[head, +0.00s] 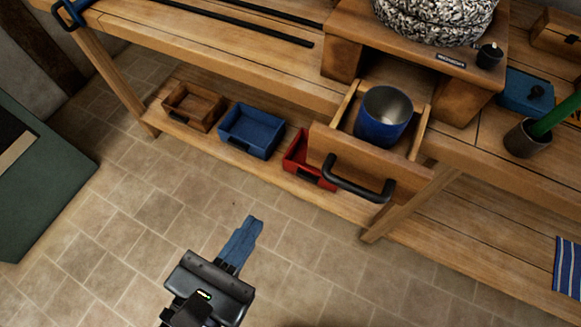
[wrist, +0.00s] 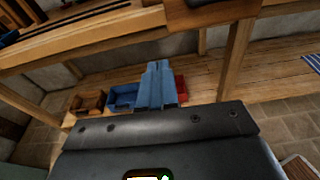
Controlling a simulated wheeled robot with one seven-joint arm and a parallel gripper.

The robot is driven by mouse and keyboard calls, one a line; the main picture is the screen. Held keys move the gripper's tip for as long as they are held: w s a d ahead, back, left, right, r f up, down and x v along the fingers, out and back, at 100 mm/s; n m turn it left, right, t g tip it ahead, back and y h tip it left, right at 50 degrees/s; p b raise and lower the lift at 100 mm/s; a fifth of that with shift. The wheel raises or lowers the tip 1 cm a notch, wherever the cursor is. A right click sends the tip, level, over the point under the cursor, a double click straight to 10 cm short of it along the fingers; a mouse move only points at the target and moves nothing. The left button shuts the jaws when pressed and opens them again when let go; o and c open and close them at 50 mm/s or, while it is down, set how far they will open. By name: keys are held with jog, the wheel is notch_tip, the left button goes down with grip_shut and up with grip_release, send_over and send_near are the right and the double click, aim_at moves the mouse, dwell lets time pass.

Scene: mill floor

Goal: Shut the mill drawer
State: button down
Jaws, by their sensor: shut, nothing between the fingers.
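The mill drawer (head: 332,144) is pulled out from under the mill (head: 488,24) on the workbench. It is wooden with a black bar handle (head: 350,184) on its front. A blue cup (head: 384,118) with a metal inside stands upright in the drawer. My gripper (head: 251,221) has blue fingers, which are shut together and empty. It is over the tiled floor, to the left of and nearer than the drawer, clear of the handle. The fingers also show in the wrist view (wrist: 160,66), with the low shelf behind them.
On the low shelf stand a brown bin (head: 193,107), a blue bin (head: 252,133) and a red bin (head: 303,160). A green cabinet (head: 40,180) stands at the left. The floor before the drawer is clear.

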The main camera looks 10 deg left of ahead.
aim_at(350, 91)
jog(key=w+d, duration=0.2)
jog(key=w, duration=0.1)
jog(key=w+d+t, duration=0.1)
jog(key=w+d, duration=0.1)
jog(key=w, duration=0.2)
jog(key=w+d+t+p, duration=0.1)
jog(key=w+d, duration=0.2)
jog(key=shift+w+r+h, duration=0.3)
jog(key=shift+r+h, duration=0.1)
jog(key=p+x, duration=0.3)
jog(key=x, duration=1.6)
jog(key=shift+r, duration=0.1)
jog(key=shift+w+r, duration=0.1)
jog(key=shift+w, duration=0.05)
jog(key=shift+w+d+r, duration=0.1)
